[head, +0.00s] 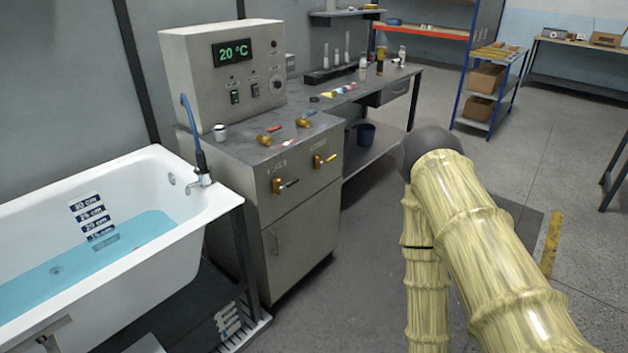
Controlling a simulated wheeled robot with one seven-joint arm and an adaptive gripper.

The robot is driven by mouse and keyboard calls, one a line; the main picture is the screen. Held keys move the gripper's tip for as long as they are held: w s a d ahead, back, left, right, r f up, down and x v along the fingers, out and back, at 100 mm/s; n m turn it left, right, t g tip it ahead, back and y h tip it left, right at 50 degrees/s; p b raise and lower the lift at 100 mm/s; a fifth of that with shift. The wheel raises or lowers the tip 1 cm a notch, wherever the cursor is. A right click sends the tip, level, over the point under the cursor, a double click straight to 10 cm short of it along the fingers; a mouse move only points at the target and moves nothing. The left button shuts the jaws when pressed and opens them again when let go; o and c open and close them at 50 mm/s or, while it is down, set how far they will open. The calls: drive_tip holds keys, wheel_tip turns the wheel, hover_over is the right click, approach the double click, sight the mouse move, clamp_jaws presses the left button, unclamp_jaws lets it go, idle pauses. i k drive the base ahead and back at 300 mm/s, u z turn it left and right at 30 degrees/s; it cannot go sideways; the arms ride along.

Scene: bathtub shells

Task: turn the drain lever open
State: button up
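Two brass valves with small handles stick out of the grey cabinet's front: a left one (279,185) with a pale handle and a right one (320,161) with a yellowish handle. Both handles point roughly to the right. The labels above them are too small to read, so I cannot tell which is the drain lever. A grey metal fitting (52,336) also shows on the tub's near side, cut by the lower picture edge. The white bathtub (165,255) holds blue water (95,255). My gripper is not in view; only my yellow-sleeved arm shows, right of the cabinet.
The cabinet (296,235) stands beside the tub; loose brass fittings (265,139) lie on its top below a control box (222,75) reading 20 °C. A workbench (385,80) extends behind. Open floor (350,290) lies between cabinet and arm.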

sight(296, 179)
drive_tip(key=i, duration=0.4)
drive_tip(key=k, duration=1.2)
drive_tip(key=u, duration=0.7)
drive_tip(key=i, duration=1.4)
drive_tip(key=z, duration=0.45)
